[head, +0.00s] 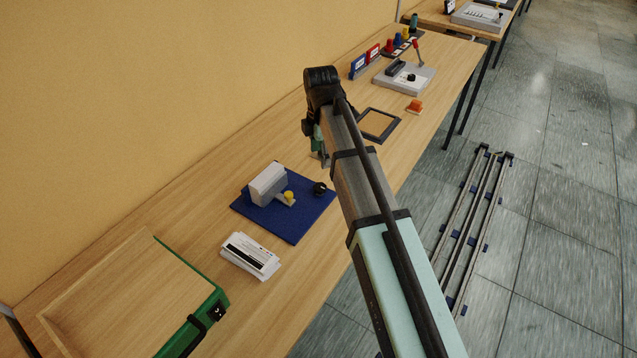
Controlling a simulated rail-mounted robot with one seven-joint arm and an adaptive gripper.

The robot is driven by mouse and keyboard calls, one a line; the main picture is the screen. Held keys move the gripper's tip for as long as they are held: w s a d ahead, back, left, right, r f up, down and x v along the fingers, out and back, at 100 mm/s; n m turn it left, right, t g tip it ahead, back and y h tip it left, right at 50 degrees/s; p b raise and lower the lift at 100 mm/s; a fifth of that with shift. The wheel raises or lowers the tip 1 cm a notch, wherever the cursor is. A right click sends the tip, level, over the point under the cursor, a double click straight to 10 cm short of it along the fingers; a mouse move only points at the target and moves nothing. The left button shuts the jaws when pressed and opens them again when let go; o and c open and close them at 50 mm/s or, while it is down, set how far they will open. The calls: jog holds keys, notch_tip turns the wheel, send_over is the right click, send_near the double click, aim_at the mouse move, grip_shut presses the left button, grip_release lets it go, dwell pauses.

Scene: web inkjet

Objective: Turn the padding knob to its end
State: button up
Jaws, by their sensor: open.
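I cannot tell for certain which knob is the padding knob. A black round knob (320,188) stands at the right corner of a dark blue plate (290,228) on the table. A yellow knob (289,196) sits on the same plate, beside a grey-white block (267,184). Farther back, a light grey device (404,79) has a small black knob (411,77) and a red-tipped lever (417,52). My gripper (322,160) is open and points down above the table, behind the black knob in the picture. My arm partly hides it, and I see nothing between its fingers.
A stack of white cards (250,256) lies in front of the plate. A wooden tray with a green front edge (185,338) is at lower left. A black frame (378,125) and an orange item (414,107) lie right of my arm. Blue and red boxes (372,54) stand near the wall.

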aim_at(320, 187)
notch_tip(320, 187, down, 13)
jog(key=p, duration=0.3)
jog(key=shift+r, duration=0.15)
jog(key=c, duration=1.1)
